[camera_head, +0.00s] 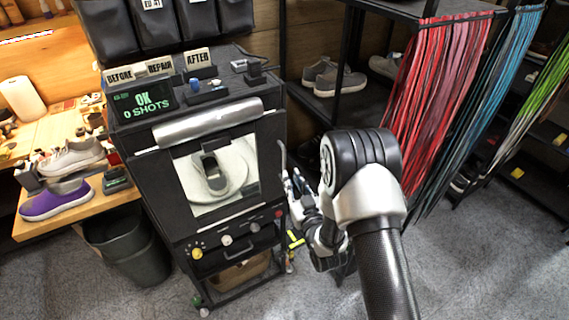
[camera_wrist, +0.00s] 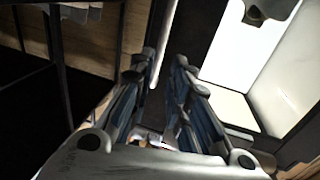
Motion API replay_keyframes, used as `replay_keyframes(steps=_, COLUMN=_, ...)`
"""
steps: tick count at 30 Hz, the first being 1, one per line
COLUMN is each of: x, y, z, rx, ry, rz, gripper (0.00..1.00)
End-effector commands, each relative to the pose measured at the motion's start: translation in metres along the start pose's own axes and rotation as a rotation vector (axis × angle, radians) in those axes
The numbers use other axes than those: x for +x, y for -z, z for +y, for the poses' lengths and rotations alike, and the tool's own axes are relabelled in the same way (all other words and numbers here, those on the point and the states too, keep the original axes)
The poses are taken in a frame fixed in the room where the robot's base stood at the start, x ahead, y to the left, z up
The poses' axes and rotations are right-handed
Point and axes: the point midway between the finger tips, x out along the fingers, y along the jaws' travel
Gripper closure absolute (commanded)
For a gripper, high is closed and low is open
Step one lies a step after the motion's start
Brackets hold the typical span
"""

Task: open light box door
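The light box (camera_head: 150,160) is a black cabinet with a window in its front door (camera_head: 270,160). Through the window a dark sneaker (camera_head: 212,172) shows on a white round plate. The door looks shut. A thin, pale upright handle (camera_head: 283,157) runs along its right edge; it also shows in the wrist view (camera_wrist: 166,38). My gripper (camera_head: 293,182) is at the lower part of this handle. In the wrist view my gripper (camera_wrist: 164,62) has its fingers apart, with the bar's lower part between the fingertips. Whether they touch it is not clear.
A black shelf rack (camera_head: 352,105) with sneakers stands close on the right, with hanging laces (camera_head: 435,85) beyond. A wooden bench (camera_head: 95,200) with shoes and a dark bin (camera_head: 130,250) are at the left. Grey floor (camera_head: 480,275) is clear at the lower right.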

Motion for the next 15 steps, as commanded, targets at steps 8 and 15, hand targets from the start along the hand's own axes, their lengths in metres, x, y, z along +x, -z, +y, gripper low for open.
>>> replay_keyframes(steps=8, x=0.058, y=0.000, z=-0.001, rx=0.000, ry=0.001, rz=0.003, gripper=0.83)
replay_keyframes(steps=15, x=0.084, y=0.000, z=-0.001, rx=0.001, ry=0.001, rz=0.001, gripper=0.83)
